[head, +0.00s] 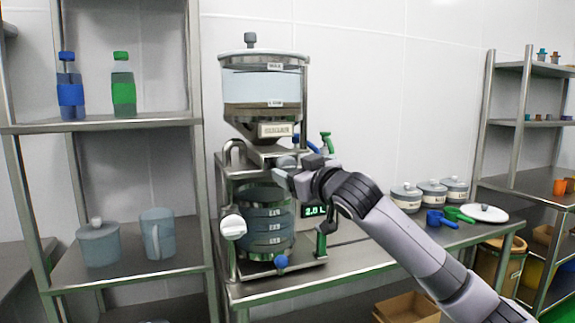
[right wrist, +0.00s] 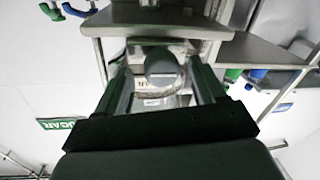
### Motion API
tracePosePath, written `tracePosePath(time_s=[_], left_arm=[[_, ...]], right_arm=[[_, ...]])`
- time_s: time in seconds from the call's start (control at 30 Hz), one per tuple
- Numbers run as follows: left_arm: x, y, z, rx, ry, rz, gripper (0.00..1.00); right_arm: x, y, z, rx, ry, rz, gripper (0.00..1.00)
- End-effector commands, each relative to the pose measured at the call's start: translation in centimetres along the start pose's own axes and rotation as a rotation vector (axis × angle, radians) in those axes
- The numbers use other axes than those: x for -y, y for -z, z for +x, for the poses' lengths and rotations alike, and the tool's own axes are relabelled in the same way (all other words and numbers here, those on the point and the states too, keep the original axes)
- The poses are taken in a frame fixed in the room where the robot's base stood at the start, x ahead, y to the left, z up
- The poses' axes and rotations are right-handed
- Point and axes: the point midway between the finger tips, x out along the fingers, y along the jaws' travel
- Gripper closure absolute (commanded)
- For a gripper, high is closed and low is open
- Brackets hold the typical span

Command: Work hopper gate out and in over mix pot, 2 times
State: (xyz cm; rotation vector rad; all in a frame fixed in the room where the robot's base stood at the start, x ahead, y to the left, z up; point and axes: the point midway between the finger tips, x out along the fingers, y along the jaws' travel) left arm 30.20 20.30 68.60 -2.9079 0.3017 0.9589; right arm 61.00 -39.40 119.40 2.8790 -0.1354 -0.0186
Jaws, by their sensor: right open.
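The clear hopper (head: 262,88) with a steel cone stands on top of the metal frame, with brown powder low inside it. The transparent mix pot (head: 265,222) stands below it in the frame. My right gripper (head: 287,168) is at the front of the frame, just below the hopper outlet, and covers most of the gate there. In the right wrist view, a round grey knob (right wrist: 162,68), apparently the gate's, lies between the two open fingers (right wrist: 163,85). I cannot tell whether the fingers touch it. My left gripper is not in view.
A white knob (head: 233,227) and a blue ball-ended lever (head: 281,262) stick out from the frame. Lidded tubs (head: 432,192) and blue and green scoops (head: 440,219) are on the table at right. A shelf with bottles (head: 123,88) stands at left.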

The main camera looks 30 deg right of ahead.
Motion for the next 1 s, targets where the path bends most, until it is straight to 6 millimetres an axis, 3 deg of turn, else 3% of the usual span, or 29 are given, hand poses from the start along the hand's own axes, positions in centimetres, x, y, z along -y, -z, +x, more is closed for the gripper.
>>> tracePosePath(time_s=[0.3, 0.67, 0.7, 0.77, 0.9, 1.0], left_arm=[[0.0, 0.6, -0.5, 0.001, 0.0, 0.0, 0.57], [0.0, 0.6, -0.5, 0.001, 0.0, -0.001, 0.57], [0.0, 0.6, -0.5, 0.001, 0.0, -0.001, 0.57], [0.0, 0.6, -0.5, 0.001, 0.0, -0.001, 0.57], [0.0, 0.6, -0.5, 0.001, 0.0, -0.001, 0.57], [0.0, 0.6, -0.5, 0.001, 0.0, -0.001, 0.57]], right_arm=[[0.0, 0.1, 3.0, 0.0, 0.0, 0.001, 0.31], [0.1, 0.0, 3.4, -0.001, 0.002, 0.0, 0.31], [0.1, 0.0, 3.4, -0.001, 0.002, 0.0, 0.34], [0.1, 0.0, 3.4, -0.001, 0.002, 0.0, 0.54], [0.1, 0.0, 3.4, -0.001, 0.002, 0.0, 0.99], [0.1, 0.0, 3.4, 0.0, 0.002, 0.0, 1.0]])
